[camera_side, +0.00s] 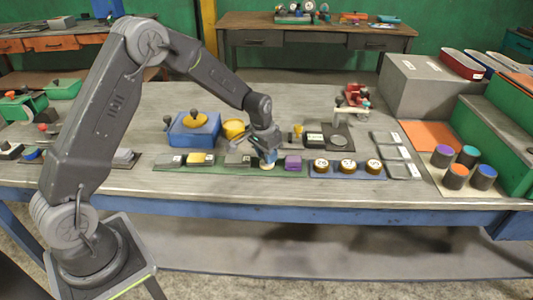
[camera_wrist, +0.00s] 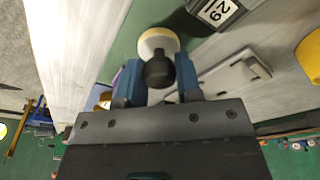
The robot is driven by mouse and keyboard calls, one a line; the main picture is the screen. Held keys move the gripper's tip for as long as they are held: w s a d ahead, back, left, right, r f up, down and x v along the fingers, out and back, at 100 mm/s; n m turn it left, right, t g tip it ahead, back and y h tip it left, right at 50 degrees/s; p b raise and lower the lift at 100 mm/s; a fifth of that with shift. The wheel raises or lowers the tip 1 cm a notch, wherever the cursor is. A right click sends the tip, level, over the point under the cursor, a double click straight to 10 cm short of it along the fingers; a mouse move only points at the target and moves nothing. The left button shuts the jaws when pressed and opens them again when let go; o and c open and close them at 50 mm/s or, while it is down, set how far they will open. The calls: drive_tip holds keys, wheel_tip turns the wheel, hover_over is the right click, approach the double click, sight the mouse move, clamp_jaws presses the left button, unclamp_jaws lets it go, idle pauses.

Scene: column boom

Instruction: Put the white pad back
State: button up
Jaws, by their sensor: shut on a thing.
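The white pad (camera_wrist: 150,42) is a round cream-white disc with a black knob (camera_wrist: 159,71) on it. My gripper (camera_wrist: 158,62) has its blue fingers on both sides of the knob and is shut on it. In the side view my gripper (camera_side: 268,158) points down over the green strip (camera_side: 220,170), and the pad (camera_side: 267,166) shows just below the fingers. It is between a grey block (camera_side: 238,160) and a purple block (camera_side: 293,162). I cannot tell whether the pad touches the strip.
A yellow block (camera_side: 201,158) sits further left on the strip. A blue box (camera_side: 194,128) with a yellow lid and a yellow bowl (camera_side: 234,128) stand behind. A blue tray (camera_side: 346,175) with round brown-rimmed pieces is to the right. The bench's front edge is clear.

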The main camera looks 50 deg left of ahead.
sight(262, 165)
drive_tip(key=shift+f, duration=0.15)
drive_tip(key=o, duration=0.9)
wheel_tip(262, 165, up, 12)
drive_tip(key=s, duration=0.2)
drive_tip(key=s+d+r+t, duration=0.2)
drive_tip(key=s+d+r, duration=0.3)
drive_tip(key=s+r, duration=0.5)
drive_tip(key=shift+t, duration=0.9)
drive_tip(key=shift+s+d, duration=0.6)
drive_tip(key=shift+s, duration=2.25)
drive_tip(key=shift+s+d, duration=0.55)
drive_tip(key=shift+s, duration=2.35)
drive_tip(key=shift+s+d, duration=0.6)
drive_tip(key=shift+s, duration=2.25)
